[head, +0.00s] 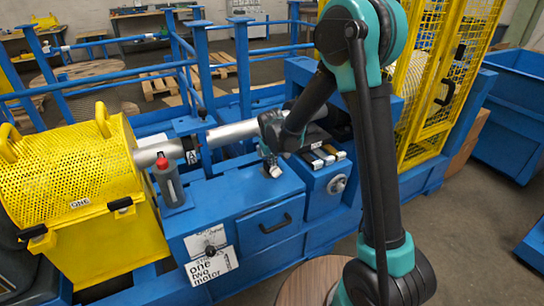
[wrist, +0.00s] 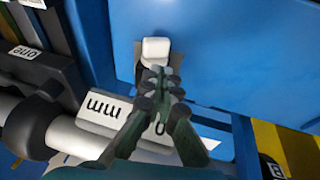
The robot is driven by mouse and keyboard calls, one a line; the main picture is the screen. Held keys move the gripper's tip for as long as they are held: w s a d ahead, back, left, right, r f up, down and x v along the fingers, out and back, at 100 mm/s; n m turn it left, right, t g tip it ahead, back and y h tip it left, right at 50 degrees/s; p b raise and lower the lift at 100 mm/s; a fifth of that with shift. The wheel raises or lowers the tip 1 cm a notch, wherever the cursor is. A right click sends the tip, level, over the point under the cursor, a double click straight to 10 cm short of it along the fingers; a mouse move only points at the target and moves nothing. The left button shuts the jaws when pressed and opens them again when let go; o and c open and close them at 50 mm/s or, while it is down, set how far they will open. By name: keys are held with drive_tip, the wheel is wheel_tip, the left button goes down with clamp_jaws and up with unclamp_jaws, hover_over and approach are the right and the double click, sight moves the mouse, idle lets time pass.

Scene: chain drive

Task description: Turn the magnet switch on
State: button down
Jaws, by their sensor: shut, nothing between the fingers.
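A small switch-like part with a white cap (head: 275,171) stands on the blue machine top. In the wrist view the white cap (wrist: 156,48) is just beyond my fingertips, on a dark base. No label reading "magnet" is legible, so I cannot tell for sure that this is the magnet switch. My gripper (head: 269,155) is above and beside the cap. In the wrist view my gripper (wrist: 160,80) has its fingers together with nothing between them. The fingertips hide the near side of the switch, and I cannot tell whether they touch it.
A grey shaft (head: 225,134) runs behind my gripper toward the yellow perforated guard (head: 75,175). A red-capped bottle (head: 169,180) stands at the left. A motor panel (head: 212,258) with a dark knob and a round grey knob (head: 338,184) are on the front.

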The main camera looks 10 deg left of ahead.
sight(277, 171)
drive_tip(key=shift+w+d+f, duration=0.2)
drive_tip(key=shift+d+f, duration=0.1)
drive_tip(key=shift+f, duration=0.3)
drive_tip(key=shift+w+d+f, duration=0.15)
drive_tip(key=shift+d+f, duration=0.1)
drive_tip(key=shift+f, duration=0.4)
drive_tip(key=shift+w+d+f, duration=0.2)
drive_tip(key=shift+d+f, duration=0.1)
drive_tip(key=shift+f, duration=0.3)
drive_tip(key=shift+d, duration=0.1)
drive_tip(key=shift+w+d+f+g+y, duration=0.3)
drive_tip(key=shift+d+f+g+y, duration=0.1)
drive_tip(key=shift+g+y, duration=0.15)
drive_tip(key=shift+w+d+g+y, duration=0.15)
drive_tip(key=shift+d+g+y, duration=0.1)
drive_tip(key=shift+y, duration=0.5)
drive_tip(key=shift+w+d+f, duration=0.2)
drive_tip(key=shift+w+d, duration=0.1)
drive_tip(key=shift+s+a, duration=0.15)
drive_tip(key=shift+s+a, duration=0.4)
drive_tip(key=shift+a, duration=0.2)
